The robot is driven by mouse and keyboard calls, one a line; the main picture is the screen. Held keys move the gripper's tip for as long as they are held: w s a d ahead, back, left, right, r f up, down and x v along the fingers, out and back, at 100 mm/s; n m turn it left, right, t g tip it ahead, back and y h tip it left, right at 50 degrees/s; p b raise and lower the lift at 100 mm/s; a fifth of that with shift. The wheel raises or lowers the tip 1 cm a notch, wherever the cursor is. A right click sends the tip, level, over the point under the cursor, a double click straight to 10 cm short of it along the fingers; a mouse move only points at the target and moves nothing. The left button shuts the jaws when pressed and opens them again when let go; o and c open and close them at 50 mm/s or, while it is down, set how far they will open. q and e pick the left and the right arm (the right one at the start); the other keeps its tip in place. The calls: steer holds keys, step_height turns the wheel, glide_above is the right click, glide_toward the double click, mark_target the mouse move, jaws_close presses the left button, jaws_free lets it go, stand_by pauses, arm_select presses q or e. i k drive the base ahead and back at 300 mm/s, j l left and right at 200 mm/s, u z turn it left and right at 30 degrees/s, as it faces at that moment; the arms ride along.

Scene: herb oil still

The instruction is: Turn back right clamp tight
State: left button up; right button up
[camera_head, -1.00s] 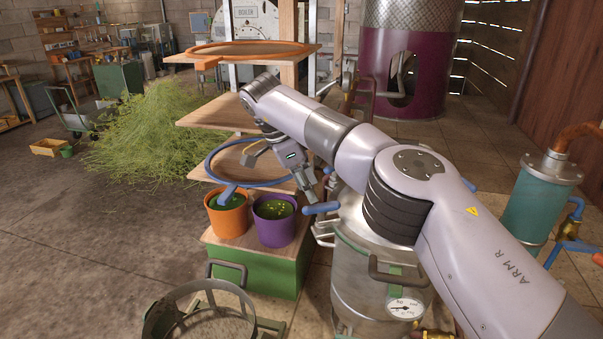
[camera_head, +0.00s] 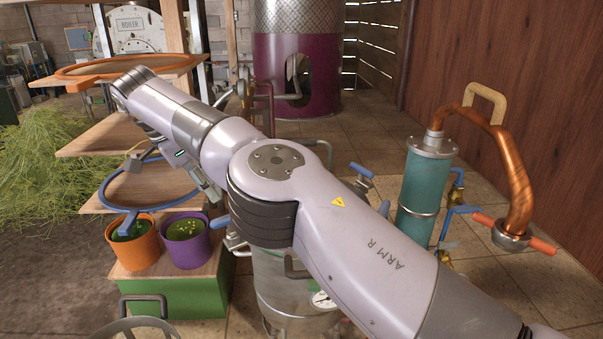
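A steel still pot (camera_head: 285,292) stands on the floor below my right arm, which hides much of its top. A clamp with a blue handle (camera_head: 361,170) shows at the pot's back right, just past my arm. Another blue clamp handle (camera_head: 220,222) shows at the pot's left side. My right gripper (camera_head: 213,190) points down beyond the forearm, near the left side of the pot and away from the back right clamp. The arm partly covers its fingers, so I cannot tell whether they are open or shut. My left gripper is out of view.
A teal condenser (camera_head: 424,190) with a copper pipe (camera_head: 512,170) stands to the right. Orange (camera_head: 138,252) and purple (camera_head: 187,248) buckets sit on the green stand at left. Wooden shelves (camera_head: 105,135) rise behind them. Open tiled floor lies behind the pot.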

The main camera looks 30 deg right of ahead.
mark_target(361, 183)
steer(key=z, duration=1.2)
